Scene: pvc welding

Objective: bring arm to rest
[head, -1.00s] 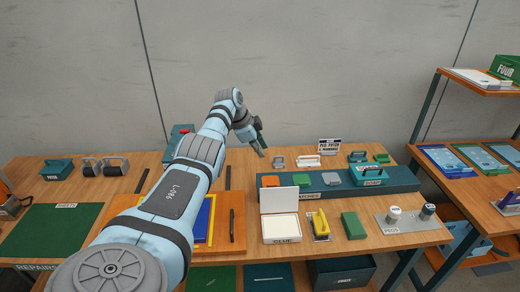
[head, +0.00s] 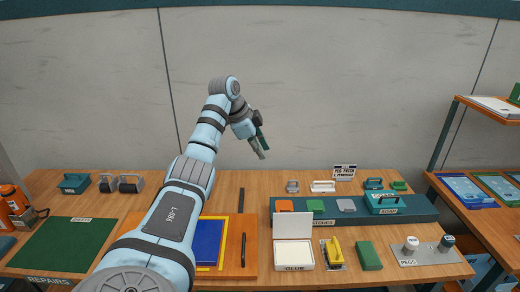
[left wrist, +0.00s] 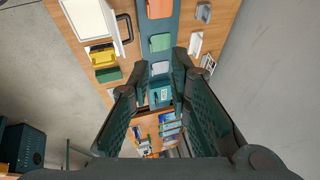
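My left arm (head: 172,205) is light blue and grey and reaches up from the lower left in the head view. Its left gripper (head: 261,146) hangs in the air in front of the grey wall, above the back of the workbench, touching nothing. In the left wrist view the two dark fingers of the left gripper (left wrist: 155,75) are spread apart with nothing between them. The bench top shows far beyond them. My right gripper is in neither view.
The wooden workbench (head: 262,180) carries a teal patch rack (head: 350,217), a white glue box (head: 293,253), a yellow-handled tool (head: 335,252), a green block (head: 368,255) and a peg plate (head: 425,250). A green mat (head: 55,242) lies left. A shelf table (head: 485,213) stands right.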

